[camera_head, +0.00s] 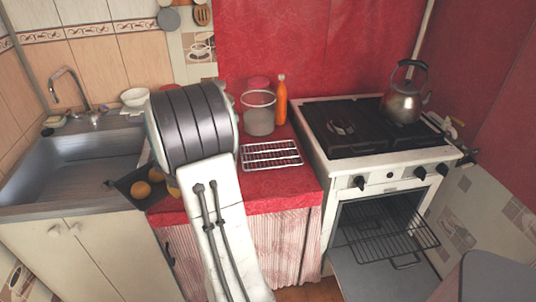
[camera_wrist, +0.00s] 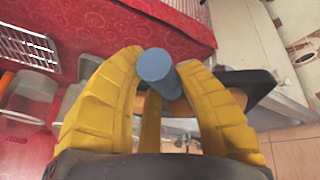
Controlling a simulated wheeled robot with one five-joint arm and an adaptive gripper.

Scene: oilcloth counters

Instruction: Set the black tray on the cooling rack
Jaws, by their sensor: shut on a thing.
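The black tray (camera_head: 152,201) is left of my arm in the head view, by the sink's right edge, with round orange-brown pieces (camera_head: 141,190) on it. Its dark edge shows behind the fingers in the wrist view (camera_wrist: 261,84). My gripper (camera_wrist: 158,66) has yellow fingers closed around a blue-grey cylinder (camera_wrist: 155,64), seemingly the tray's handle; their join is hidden. In the head view my arm hides most of the gripper. The wire cooling rack (camera_head: 270,155) lies empty on the red counter, right of my arm; it also shows at the wrist view's upper left (camera_wrist: 27,45).
A clear jar (camera_head: 259,114) and an orange bottle (camera_head: 281,100) stand behind the rack. The stove (camera_head: 375,140) with a kettle (camera_head: 404,101) is to its right, oven door open. The sink (camera_head: 80,165) is left. Red counter in front of the rack is clear.

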